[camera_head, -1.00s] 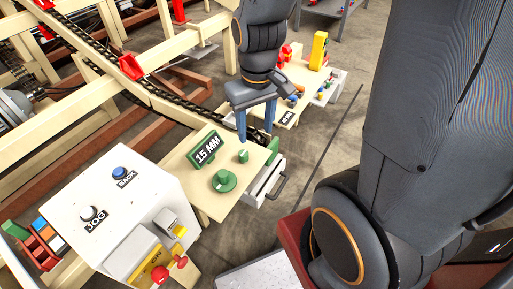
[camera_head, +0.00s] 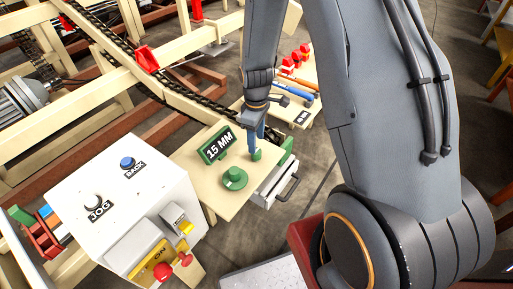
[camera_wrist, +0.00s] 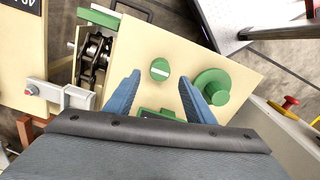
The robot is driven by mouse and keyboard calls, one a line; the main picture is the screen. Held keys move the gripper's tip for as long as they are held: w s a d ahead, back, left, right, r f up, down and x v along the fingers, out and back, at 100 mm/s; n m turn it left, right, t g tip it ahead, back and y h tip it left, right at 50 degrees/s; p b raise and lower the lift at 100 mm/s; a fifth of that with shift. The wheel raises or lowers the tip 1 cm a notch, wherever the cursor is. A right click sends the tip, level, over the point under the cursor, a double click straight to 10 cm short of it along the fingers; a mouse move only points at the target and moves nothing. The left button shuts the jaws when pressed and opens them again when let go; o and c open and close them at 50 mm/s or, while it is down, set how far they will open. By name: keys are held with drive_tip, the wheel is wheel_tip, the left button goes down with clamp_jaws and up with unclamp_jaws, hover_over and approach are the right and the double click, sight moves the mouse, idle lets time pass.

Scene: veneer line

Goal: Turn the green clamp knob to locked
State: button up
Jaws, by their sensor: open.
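A small round green knob (camera_wrist: 160,69) with a white line across its top stands on the cream board (camera_wrist: 130,60). The line runs nearly level in the wrist view. In the head view the knob (camera_head: 256,155) is just below my gripper (camera_head: 256,143). In the wrist view my gripper (camera_wrist: 160,78) is open and empty, its blue fingertips on either side of the knob. I cannot tell whether they touch it or how high they are above it. No locked mark is readable.
A wider green disc with a raised hub (camera_head: 235,178) is close beside the right fingertip in the wrist view. A white control box (camera_head: 125,205) is at left, and a chain (camera_wrist: 94,50) runs past the board.

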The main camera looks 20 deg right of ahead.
sight(256, 154)
drive_tip(key=shift+f, duration=2.4)
drive_tip(key=shift+c, duration=0.2)
drive_tip(key=shift+p, duration=0.3)
drive_tip(key=c, duration=1)
